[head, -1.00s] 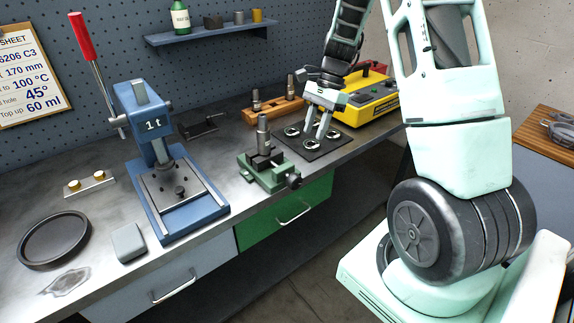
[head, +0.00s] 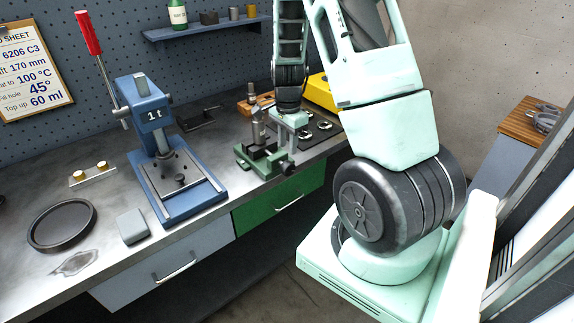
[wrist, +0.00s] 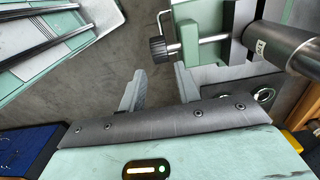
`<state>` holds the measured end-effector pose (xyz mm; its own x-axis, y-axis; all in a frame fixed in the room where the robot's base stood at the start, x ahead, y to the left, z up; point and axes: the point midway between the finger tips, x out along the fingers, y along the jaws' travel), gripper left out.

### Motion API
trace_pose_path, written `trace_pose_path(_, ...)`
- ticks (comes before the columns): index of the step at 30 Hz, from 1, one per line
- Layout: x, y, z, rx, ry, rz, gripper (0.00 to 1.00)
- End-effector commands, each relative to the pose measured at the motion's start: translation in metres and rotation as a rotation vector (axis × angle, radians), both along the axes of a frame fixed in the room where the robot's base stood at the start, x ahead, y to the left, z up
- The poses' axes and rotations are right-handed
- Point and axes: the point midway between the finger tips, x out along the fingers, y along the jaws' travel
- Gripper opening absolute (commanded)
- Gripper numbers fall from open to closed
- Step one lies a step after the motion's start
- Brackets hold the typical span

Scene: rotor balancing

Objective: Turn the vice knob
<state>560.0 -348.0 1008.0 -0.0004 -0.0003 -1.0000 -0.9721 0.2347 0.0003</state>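The green vice (head: 262,158) stands at the bench's front edge, with a grey cylindrical part (head: 258,127) upright in it. Its dark knob (head: 289,169) points to the front right. In the wrist view the ridged knob (wrist: 163,48) sits on a rod at the top centre, beside the green vice body (wrist: 205,35). My gripper (head: 289,148) is above and close to the knob. In the wrist view its two fingers (wrist: 160,74) are apart and empty, and the knob appears just beyond their tips. I cannot tell the remaining depth.
A dark mat with round pieces (head: 324,125) lies right of the vice, partly behind my arm. A yellow machine (head: 320,92) stands behind. The blue press (head: 150,120) with a red lever is to the left. A wooden block (head: 247,103) is behind the vice.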

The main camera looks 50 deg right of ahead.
Motion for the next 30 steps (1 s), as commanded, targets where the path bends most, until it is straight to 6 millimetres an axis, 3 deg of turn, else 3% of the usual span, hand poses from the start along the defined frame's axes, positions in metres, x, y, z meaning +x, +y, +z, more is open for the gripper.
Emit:
trace_pose_path(6, -0.001, 0.000, -0.045, 0.003, 0.004, -0.001, 0.33)
trace_pose_path(12, 0.000, 0.000, -0.074, 0.001, 0.002, 0.000, 0.33)
trace_pose_path(18, 0.000, 0.000, -0.088, 0.000, 0.001, 0.001, 0.33)
trace_pose_path(27, 0.000, 0.000, -0.090, 0.000, -0.001, 0.001, 0.33)
trace_pose_path(30, 0.000, 0.000, -0.090, 0.000, -0.001, 0.001, 0.08)
